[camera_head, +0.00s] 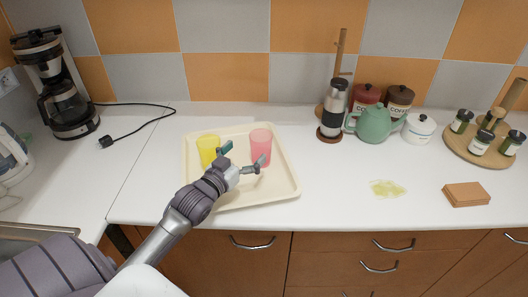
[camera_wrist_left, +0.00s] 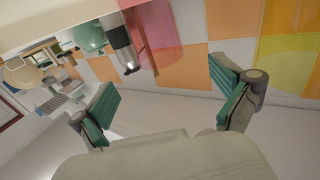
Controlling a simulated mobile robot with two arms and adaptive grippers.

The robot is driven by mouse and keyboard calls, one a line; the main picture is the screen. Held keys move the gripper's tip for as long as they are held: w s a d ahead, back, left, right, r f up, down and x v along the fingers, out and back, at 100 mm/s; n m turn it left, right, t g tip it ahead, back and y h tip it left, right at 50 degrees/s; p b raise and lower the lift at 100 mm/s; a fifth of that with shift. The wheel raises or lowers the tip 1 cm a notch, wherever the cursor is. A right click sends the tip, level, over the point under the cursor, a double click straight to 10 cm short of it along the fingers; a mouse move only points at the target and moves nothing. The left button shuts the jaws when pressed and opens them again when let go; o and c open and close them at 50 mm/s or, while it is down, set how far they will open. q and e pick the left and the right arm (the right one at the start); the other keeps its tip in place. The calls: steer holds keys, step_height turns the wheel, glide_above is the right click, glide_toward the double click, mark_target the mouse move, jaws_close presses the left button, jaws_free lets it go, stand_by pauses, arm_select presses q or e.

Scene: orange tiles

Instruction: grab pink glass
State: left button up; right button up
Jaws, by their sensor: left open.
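The pink glass (camera_head: 260,145) stands upright on the right part of a cream tray (camera_head: 280,190) on the counter. In the left wrist view the pink glass (camera_wrist_left: 152,25) shows large at the top, partly cut off by the frame edge. A yellow glass (camera_head: 207,147) stands to its left on the same tray. My left gripper (camera_head: 243,157) is open and empty, on the near side of the two glasses. Its right finger overlaps the lower pink glass in the head view; I cannot tell whether they touch. The left wrist view shows both fingers (camera_wrist_left: 165,95) spread apart. My right gripper is not in view.
A coffee maker (camera_head: 57,85) stands at the left. A french press (camera_head: 333,108), a green teapot (camera_head: 373,124) and canisters stand at the back right. A yellowish spill (camera_head: 387,189) and an orange-brown block (camera_head: 466,194) lie at the right. The counter just right of the tray is clear.

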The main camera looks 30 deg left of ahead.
mark_target(255, 143)
arm_select(q)
steer(key=shift+w+f, duration=0.1)
steer(key=shift+w, duration=0.35)
steer(key=w+p, duration=0.1)
steer(key=w, duration=0.1)
steer(key=shift+w+a, duration=0.15)
steer(key=shift+w, duration=0.15)
steer(key=w+p, duration=0.1)
steer(key=w, duration=0.2)
steer(key=shift+w, duration=0.8)
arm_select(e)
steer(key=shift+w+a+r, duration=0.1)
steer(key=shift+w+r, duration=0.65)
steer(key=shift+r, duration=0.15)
arm_select(q)
steer(key=shift+s, duration=0.1)
steer(key=shift+c, duration=1.2)
steer(key=c, duration=1.1)
steer(key=shift+c, duration=0.4)
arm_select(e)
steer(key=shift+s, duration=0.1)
